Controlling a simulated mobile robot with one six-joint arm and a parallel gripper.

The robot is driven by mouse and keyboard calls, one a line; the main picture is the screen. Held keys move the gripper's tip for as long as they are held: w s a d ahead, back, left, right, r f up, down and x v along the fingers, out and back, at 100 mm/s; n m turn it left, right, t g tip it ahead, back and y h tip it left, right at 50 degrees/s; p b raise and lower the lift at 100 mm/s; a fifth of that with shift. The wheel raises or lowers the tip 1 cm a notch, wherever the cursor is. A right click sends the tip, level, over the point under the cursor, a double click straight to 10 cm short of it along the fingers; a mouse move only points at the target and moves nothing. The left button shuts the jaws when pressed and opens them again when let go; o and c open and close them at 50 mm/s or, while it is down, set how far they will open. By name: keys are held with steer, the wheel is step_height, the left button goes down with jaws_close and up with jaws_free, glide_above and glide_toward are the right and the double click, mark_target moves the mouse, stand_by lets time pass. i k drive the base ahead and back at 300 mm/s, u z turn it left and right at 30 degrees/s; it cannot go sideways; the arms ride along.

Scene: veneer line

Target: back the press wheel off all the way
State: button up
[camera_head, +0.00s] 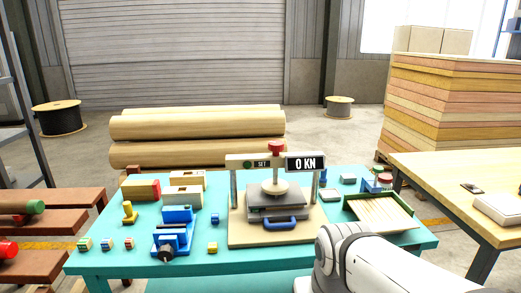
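The press stands upright on a pale base board (240,234) on the teal table. Its red wheel (276,148) sits on top of the crossbeam, at the middle. The display (304,164) on the beam reads 0 KN, and a SET label (262,164) with a green light is left of it. A round pale pressing plate (274,188) is below the beam, over a dark grey block with a blue handle (279,224). I cannot tell whether the plate touches the block. My gripper is out of view; only my white arm shows at the lower right.
A blue vice-like device (175,238) and several small coloured blocks lie left of the press. A green-rimmed tray (408,230) of pale strips is to the right. Wooden boxes (183,196) stand back left. Logs and stacked boards are behind; a wooden table (450,170) is right.

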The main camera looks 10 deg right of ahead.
mark_target(276, 147)
steer(key=u, duration=0.65)
steer(key=i, duration=1.2)
steer(key=z, duration=0.65)
